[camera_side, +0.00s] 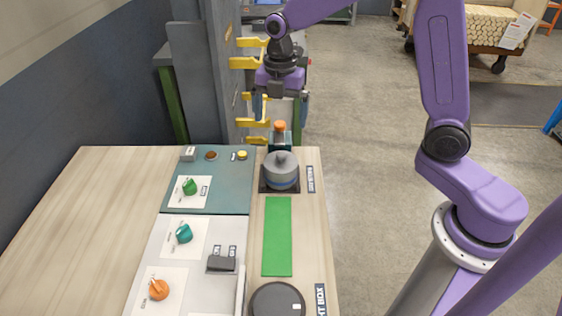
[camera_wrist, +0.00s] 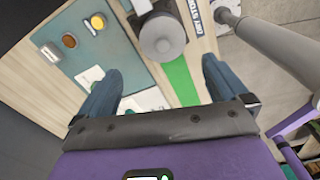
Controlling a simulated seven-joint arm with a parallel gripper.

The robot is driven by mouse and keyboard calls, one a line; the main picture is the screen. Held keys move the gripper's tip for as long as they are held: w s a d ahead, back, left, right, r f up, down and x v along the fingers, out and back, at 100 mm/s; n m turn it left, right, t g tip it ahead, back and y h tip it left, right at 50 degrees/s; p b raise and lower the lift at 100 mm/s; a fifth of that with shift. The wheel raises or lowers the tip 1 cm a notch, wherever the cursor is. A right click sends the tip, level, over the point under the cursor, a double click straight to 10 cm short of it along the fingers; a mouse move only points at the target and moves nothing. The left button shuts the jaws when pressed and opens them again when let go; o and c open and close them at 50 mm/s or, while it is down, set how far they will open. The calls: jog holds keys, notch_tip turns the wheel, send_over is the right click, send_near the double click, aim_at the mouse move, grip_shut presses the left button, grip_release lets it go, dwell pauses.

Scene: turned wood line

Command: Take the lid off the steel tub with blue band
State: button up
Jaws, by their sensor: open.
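The steel tub with blue band (camera_side: 281,184) stands on a dark square pad at the far right part of the table. Its grey lid (camera_side: 280,161) with a round knob is on top of it. In the wrist view the lid (camera_wrist: 160,38) shows from above, near the top edge, and hides most of the tub. My gripper (camera_side: 280,108) is open and empty, high above the far end of the table. Its two fingers also show in the wrist view (camera_wrist: 160,80), apart from the lid.
A bottle with an orange cap (camera_side: 280,130) stands just behind the tub. A green strip (camera_side: 277,237) lies in front of it, then a dark round object (camera_side: 277,300). Yellow brackets (camera_side: 250,122) stick out behind.

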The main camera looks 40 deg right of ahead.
send_over(281, 153)
jog(key=f, duration=0.6)
jog(key=shift+w+d+f, duration=0.1)
jog(key=shift+w+d, duration=0.05)
jog(key=shift+w, duration=0.1)
jog(key=shift+s+f, duration=0.15)
jog(key=shift+f, duration=1.2)
jog(key=shift+s+f, duration=0.15)
jog(key=shift+f, duration=1.2)
jog(key=c, duration=0.7)
